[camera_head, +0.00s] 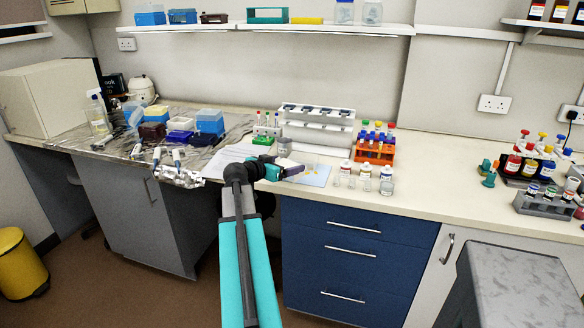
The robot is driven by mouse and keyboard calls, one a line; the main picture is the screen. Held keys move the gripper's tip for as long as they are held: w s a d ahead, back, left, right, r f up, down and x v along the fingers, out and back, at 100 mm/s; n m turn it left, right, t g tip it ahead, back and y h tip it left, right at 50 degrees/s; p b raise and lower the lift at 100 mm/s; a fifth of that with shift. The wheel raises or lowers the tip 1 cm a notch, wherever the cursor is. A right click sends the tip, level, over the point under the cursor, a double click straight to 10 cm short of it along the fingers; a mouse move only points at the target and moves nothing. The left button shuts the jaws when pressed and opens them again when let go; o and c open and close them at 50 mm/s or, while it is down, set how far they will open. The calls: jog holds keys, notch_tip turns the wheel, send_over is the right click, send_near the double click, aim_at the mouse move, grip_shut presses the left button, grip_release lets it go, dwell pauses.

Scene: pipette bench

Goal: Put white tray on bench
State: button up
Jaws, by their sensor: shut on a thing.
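My gripper (294,171) is at the end of my teal and black arm, low over the front of the cream bench (440,180). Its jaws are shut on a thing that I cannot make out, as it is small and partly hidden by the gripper. A pale, flat, tray-like piece (318,178) with small yellow spots shows right beside the fingertips, over the bench top. I cannot tell whether the gripper touches it or whether it is the white tray.
A white pipette stand (318,130) stands behind my gripper. An orange rack (374,152) with capped tubes and several small bottles (365,178) stand to the right. White paper (228,160) and blue boxes (210,121) are to the left. Bare bench lies right of the bottles.

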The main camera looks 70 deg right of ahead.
aim_at(292, 164)
jog(key=x, duration=0.4)
jog(key=shift+s+d+r+p, duration=0.1)
jog(key=shift+s+r+p, duration=0.05)
jog(key=shift+r+p, duration=0.25)
jog(key=shift+f, duration=0.1)
jog(key=shift+f+p, duration=0.55)
jog(key=shift+f, duration=1.1)
jog(key=shift+f, duration=0.15)
jog(key=o, duration=0.9)
jog(key=shift+o, duration=0.2)
jog(key=b+v, duration=0.2)
jog(key=v, duration=1)
jog(key=shift+b, duration=0.35)
